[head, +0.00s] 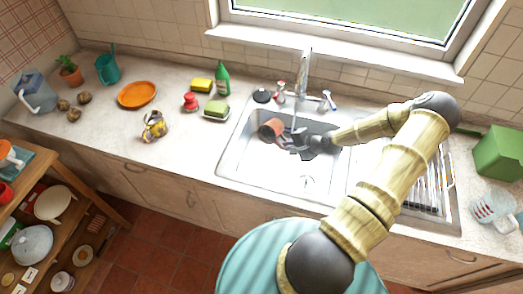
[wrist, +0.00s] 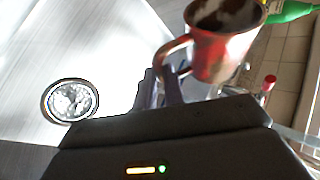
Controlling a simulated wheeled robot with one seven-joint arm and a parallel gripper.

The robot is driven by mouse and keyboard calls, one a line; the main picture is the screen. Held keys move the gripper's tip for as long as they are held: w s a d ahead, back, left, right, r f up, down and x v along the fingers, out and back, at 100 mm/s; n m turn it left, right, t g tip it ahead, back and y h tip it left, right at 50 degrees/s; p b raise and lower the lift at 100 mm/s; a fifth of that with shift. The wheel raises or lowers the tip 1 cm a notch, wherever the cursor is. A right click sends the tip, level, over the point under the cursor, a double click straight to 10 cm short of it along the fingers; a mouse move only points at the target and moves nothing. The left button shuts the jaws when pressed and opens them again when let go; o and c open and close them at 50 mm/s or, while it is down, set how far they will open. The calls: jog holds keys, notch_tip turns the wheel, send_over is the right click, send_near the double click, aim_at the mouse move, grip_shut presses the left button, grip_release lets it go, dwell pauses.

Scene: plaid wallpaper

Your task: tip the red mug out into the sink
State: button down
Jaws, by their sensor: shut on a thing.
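The red mug (head: 271,129) is over the back left part of the metal sink (head: 262,172), strongly tilted. My gripper (head: 292,139) is to its right. In the wrist view the mug (wrist: 222,55) shows a dark brown inside near its mouth. My gripper (wrist: 168,88) is shut on its handle there. The sink's round drain (wrist: 70,101) shows left in the wrist view, clear of the mug. I cannot tell whether anything is pouring out, or whether the mug touches the basin.
The tap (head: 304,75) stands behind the sink with knobs at both sides. A ribbed drainer (head: 428,190) and green box (head: 499,153) are at right.

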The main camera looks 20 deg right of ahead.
notch_tip(320, 180, down, 4)
jog(key=w+d+m+g+y+b, duration=0.1)
jog(key=d+m+g+y+b, duration=0.15)
jog(key=g+y+b, duration=0.3)
notch_tip(320, 180, up, 11)
jog(key=w+m+g+y+p, duration=0.1)
jog(key=m+y+p, duration=0.1)
jog(key=y, duration=0.1)
jog(key=shift+w+d+f+g+y, duration=0.2)
jog(key=shift+w+d+g+y, duration=0.05)
jog(key=shift+d+g+y, duration=0.1)
dwell(1.1)
